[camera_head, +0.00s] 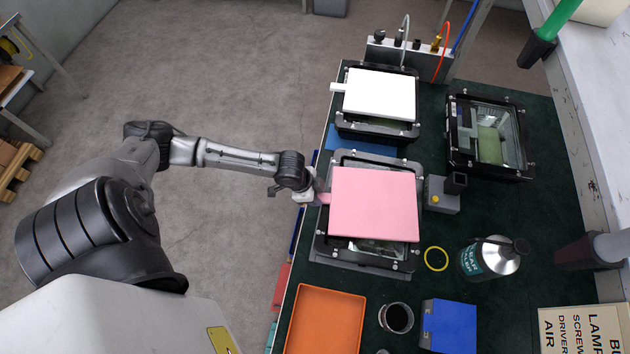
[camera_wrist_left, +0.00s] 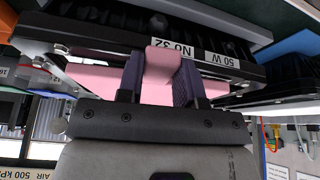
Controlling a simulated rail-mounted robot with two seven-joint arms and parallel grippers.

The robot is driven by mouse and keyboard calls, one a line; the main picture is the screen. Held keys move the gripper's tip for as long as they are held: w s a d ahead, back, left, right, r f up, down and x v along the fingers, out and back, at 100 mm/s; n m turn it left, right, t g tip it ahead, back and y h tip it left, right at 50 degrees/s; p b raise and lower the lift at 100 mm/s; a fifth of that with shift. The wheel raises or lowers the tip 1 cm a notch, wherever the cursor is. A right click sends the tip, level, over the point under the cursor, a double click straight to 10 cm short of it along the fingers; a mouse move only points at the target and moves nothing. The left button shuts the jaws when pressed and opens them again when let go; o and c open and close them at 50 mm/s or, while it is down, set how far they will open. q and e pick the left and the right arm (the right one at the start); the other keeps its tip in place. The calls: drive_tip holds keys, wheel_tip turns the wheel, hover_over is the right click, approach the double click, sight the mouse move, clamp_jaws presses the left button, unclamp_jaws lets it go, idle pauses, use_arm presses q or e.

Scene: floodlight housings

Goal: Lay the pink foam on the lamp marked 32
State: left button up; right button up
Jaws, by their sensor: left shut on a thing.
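The pink foam (camera_head: 374,203) is a flat square sheet with a tab at its left edge. It lies level over a black-framed lamp (camera_head: 348,257), covering most of it. I cannot tell whether it touches the frame. In the left wrist view, where the picture is upside down, the lamp's side (camera_wrist_left: 120,37) carries labels "No 32" and "50 W". My left gripper (camera_head: 318,197) is at the lamp's left side, shut on the foam's tab (camera_wrist_left: 160,62), with one finger on each side of it. My right gripper is not in view.
Behind stands a lamp (camera_head: 345,125) with a white sheet (camera_head: 381,93) on it. An open lamp (camera_head: 457,165) stands at right. A grey block (camera_head: 441,196), a bottle (camera_head: 478,261), a yellow ring (camera_head: 436,259), a jar (camera_head: 396,318), a blue box (camera_head: 448,326) and an orange tray (camera_head: 325,290) surround the foam.

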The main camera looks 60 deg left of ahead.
use_arm(q)
drive_tip(key=o, duration=1)
drive_tip(key=p+v, duration=0.1)
drive_tip(key=v, duration=1.3)
drive_tip(key=shift+p, duration=0.35)
drive_tip(key=shift+f, duration=0.1)
